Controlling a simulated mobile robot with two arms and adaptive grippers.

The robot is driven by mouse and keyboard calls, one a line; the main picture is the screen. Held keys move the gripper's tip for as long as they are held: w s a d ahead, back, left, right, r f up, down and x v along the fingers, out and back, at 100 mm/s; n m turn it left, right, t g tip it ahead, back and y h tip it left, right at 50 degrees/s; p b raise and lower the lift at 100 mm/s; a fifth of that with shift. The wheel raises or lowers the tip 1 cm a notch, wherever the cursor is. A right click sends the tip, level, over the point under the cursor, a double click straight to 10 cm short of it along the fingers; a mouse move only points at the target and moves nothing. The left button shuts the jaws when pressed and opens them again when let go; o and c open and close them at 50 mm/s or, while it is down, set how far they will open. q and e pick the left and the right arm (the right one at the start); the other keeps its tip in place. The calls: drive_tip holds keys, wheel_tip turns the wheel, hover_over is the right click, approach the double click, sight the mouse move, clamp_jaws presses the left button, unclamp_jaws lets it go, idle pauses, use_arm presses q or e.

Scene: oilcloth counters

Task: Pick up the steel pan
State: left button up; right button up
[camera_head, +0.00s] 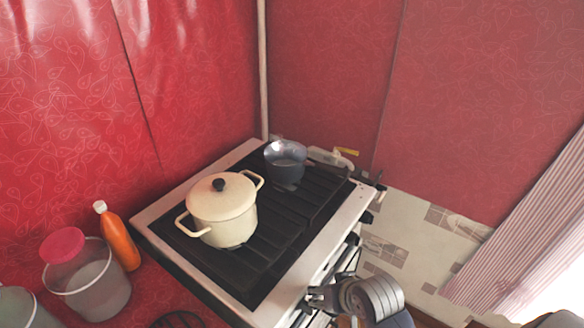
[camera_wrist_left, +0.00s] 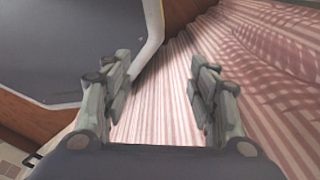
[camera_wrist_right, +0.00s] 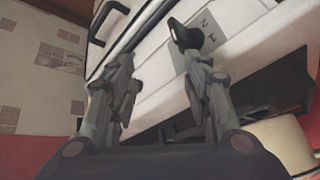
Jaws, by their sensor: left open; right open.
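The steel pan (camera_head: 285,158) is a small, round, blue-grey vessel with a shiny inside. It sits on the black stove grate at the far end of the stove, behind the cream pot. I cannot clearly make out its handle, and it is not seen in either wrist view. My right gripper (camera_wrist_right: 155,65) is open and empty by the white front of the stove. Its arm shows at the lower right of the head view, well apart from the pan. My left gripper (camera_wrist_left: 160,78) is open and empty, facing a pink striped curtain.
A lidded cream pot (camera_head: 222,208) stands on the stove (camera_head: 300,240), nearer than the pan. An orange bottle (camera_head: 120,238) and a clear bucket (camera_head: 90,285) stand left of the stove. Red walls close in behind. Tiled floor (camera_head: 410,235) lies open to the right, before a striped curtain (camera_head: 525,245).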

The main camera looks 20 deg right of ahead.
sight(308, 165)
drive_tip(key=w+d+r+m+t, duration=0.1)
drive_tip(key=w+r+m, duration=0.1)
drive_tip(key=w, duration=0.2)
drive_tip(key=w+d+r+m+t, duration=0.1)
drive_tip(key=w+d+r+m, duration=0.1)
drive_tip(key=w, duration=0.2)
drive_tip(key=w+d+r+m+t, duration=0.1)
drive_tip(key=w+d+r+m, duration=0.1)
drive_tip(key=w, duration=0.2)
drive_tip(key=shift+d, duration=0.2)
drive_tip(key=w+d+r+m+t, duration=0.1)
drive_tip(key=w+d+r+m, duration=0.1)
drive_tip(key=w, duration=0.3)
drive_tip(key=w+d+r+m+t, duration=0.2)
drive_tip(key=w+m, duration=0.2)
drive_tip(key=w, duration=0.1)
drive_tip(key=w+d+r+m+t, duration=0.1)
drive_tip(key=w+d+r+m, duration=0.1)
drive_tip(key=w, duration=0.3)
drive_tip(key=shift+w+d+r+m+h, duration=0.1)
drive_tip(key=shift+w+r+m+h, duration=0.25)
drive_tip(key=shift+r+m, duration=0.25)
drive_tip(key=shift+w+f+p, duration=0.2)
drive_tip(key=shift+w+p, duration=0.25)
drive_tip(key=shift+w, duration=0.2)
drive_tip(key=x, duration=0.4)
drive_tip(key=shift+a+f+p, duration=0.1)
drive_tip(key=shift+a+p, duration=0.2)
clamp_jaws()
